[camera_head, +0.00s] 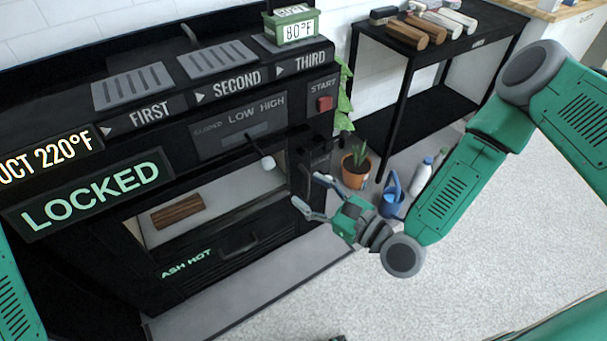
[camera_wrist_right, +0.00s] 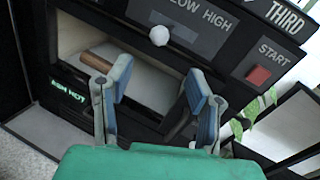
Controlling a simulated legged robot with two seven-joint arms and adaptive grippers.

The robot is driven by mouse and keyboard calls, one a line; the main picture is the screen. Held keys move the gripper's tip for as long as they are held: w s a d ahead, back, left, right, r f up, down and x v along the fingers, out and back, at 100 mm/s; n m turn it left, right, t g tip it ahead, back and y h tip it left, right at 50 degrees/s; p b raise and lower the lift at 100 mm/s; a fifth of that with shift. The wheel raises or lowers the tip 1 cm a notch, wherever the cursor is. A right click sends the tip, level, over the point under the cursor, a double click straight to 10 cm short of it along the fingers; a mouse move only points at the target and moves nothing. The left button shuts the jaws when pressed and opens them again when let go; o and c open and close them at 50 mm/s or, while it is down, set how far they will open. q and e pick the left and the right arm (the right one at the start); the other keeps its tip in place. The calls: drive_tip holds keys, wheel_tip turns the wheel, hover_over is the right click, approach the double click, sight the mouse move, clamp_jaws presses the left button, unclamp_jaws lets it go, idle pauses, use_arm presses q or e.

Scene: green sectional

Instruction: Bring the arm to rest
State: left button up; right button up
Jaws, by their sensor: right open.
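My right arm (camera_head: 450,190) is green and grey and reaches in from the right in the head view. Its gripper (camera_head: 314,195) is in front of the right side of a black oven-like machine (camera_head: 250,205). In the right wrist view the gripper (camera_wrist_right: 155,100) has its two fingers spread apart with nothing between them. It appears apart from the machine. Green parts of my body show at the left edge of the head view, but no left gripper can be made out.
The machine has a lever with a white knob (camera_head: 268,162), a red START button (camera_head: 325,104) and a "LOCKED" sign (camera_head: 90,197). A brown wooden block (camera_head: 178,211) lies inside its opening. A potted plant (camera_head: 356,170), blue watering can (camera_head: 392,195) and black shelf (camera_head: 430,105) stand behind my arm.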

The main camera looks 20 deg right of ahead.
drive_tip(key=s+a+f+n+g+h+p, duration=0.2)
drive_tip(key=s+f+n+g, duration=0.8)
drive_tip(key=n, duration=0.4)
drive_tip(key=s+d+n+g+h+p, duration=0.2)
drive_tip(key=s+d+n+g+h, duration=0.2)
drive_tip(key=s+d+n, duration=0.9)
drive_tip(key=d+r+n+h, duration=0.1)
drive_tip(key=d+h, duration=0.1)
drive_tip(key=h, duration=0.1)
drive_tip(key=shift+g, duration=0.4)
drive_tip(key=shift+f, duration=0.1)
drive_tip(key=shift+a, duration=0.1)
idle(0.4)
